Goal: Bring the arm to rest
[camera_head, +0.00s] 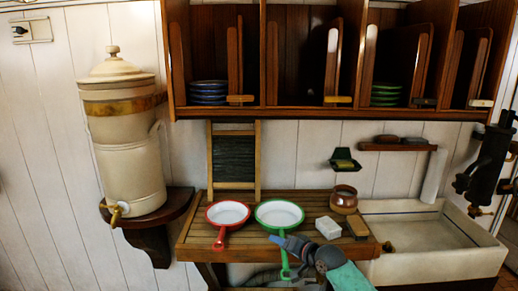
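My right gripper (281,240) reaches in from the bottom, at the front edge of a slatted wooden counter. Its fingertips overlap the handle of a green-rimmed pan (279,214). The handle shows again below the fingers, and I cannot tell whether they touch it. The gap between the fingers is too small to make out. The pan lies on the counter with its white inside up. My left gripper is not in view.
A red-rimmed pan (227,213), a white block (328,228) and a brown pot (343,199) sit on the wooden counter (196,236). A sink (430,262) lies right, a cream water urn (126,150) left. A wooden plate rack (330,113) hangs above.

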